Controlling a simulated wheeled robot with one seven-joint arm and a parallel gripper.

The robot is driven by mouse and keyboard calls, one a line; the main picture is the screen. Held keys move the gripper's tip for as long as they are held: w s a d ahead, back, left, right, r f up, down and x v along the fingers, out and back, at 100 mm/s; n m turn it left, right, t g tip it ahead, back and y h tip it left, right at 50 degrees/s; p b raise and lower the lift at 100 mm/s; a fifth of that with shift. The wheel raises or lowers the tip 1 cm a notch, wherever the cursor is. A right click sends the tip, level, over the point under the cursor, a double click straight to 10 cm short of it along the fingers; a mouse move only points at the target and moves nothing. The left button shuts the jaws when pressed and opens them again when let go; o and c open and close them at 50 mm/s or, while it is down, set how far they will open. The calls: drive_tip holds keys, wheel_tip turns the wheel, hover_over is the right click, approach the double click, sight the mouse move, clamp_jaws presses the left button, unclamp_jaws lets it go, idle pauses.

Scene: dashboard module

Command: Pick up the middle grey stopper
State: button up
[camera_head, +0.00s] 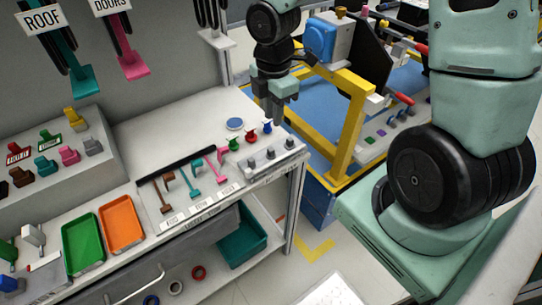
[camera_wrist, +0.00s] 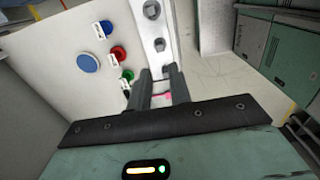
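Three grey stoppers stand in a row on a pale metal strip (camera_head: 262,169) at the right end of the workbench. The middle grey stopper (camera_head: 271,154) stands between a left one (camera_head: 251,163) and a right one (camera_head: 289,143). My gripper (camera_head: 276,117) is above and behind the row, pointing down, apart from the stoppers. In the wrist view my gripper (camera_wrist: 161,76) is open, with a gap between its fingers. Two grey stoppers show beyond the fingertips there, one at the top edge (camera_wrist: 151,10) and one nearer (camera_wrist: 159,44). The fingers partly hide the strip's near end.
Green (camera_head: 234,144), red (camera_head: 251,136) and blue (camera_head: 267,127) knobs stand close behind the strip. A blue disc (camera_head: 235,124) lies farther back. Hooks with a black bar (camera_head: 176,166) are to the left. A yellow frame (camera_head: 352,115) rises to the right.

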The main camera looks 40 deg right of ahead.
drive_tip(key=b, duration=0.1)
hover_over(271, 149)
drive_tip(key=f, duration=0.6)
drive_tip(key=shift+s+d, duration=0.1)
drive_tip(key=shift+d, duration=0.15)
drive_tip(key=shift+a+f+b, duration=0.15)
drive_tip(key=shift+f, duration=1.35)
drive_tip(key=shift+a+f+b, duration=0.1)
drive_tip(key=shift+f+b, duration=0.05)
drive_tip(key=shift+f, duration=1.3)
clamp_jaws()
